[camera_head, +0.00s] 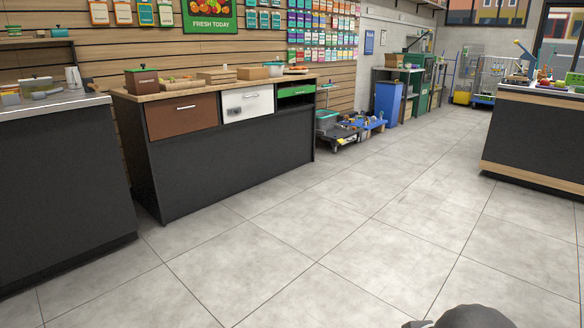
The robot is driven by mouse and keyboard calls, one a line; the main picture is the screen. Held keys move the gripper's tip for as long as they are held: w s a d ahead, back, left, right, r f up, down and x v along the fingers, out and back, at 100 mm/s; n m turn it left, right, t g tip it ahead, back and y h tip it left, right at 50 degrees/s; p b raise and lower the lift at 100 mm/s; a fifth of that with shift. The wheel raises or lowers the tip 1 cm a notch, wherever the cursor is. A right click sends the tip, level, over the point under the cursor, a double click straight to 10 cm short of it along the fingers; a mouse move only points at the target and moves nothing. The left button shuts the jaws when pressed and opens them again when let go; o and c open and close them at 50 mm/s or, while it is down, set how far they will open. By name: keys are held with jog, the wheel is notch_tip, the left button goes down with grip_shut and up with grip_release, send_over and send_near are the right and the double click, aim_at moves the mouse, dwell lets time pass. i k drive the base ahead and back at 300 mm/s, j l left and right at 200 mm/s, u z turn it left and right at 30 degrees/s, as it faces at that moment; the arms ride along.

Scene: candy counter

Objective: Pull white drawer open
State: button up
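The white drawer (236,109) sits in the front of a dark counter with a wooden top (205,89), left of the middle in the head view. It looks shut, its front about level with its neighbours. A slim light handle (250,97) shows near its top edge, and a small dark grey shape, too small to tell, on its lower left. A brown drawer (184,118) is to its left and a green drawer (296,91) to its right. My gripper is not clearly seen; only a dark rounded part, probably mine, shows at the bottom right edge, far from the drawer.
Grey tiled floor (330,235) in front of the counter is clear. Another dark counter (60,185) stands at the left and one (535,140) at the right. Low trolleys (340,140) and a blue bin (388,101) stand beyond the drawer counter. Boxes and boards lie on its top.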

aim_at(254, 101)
jog(key=i, duration=2.9)
jog(key=i+l+u, duration=0.1)
jog(key=i+u, duration=0.15)
jog(key=i, duration=0.4)
jog(key=i+l+u, duration=0.3)
jog(key=i, duration=0.4)
jog(key=i+l+u, duration=0.25)
jog(key=i, duration=0.35)
jog(key=i+l+u, duration=0.25)
jog(key=i+l, duration=0.35)
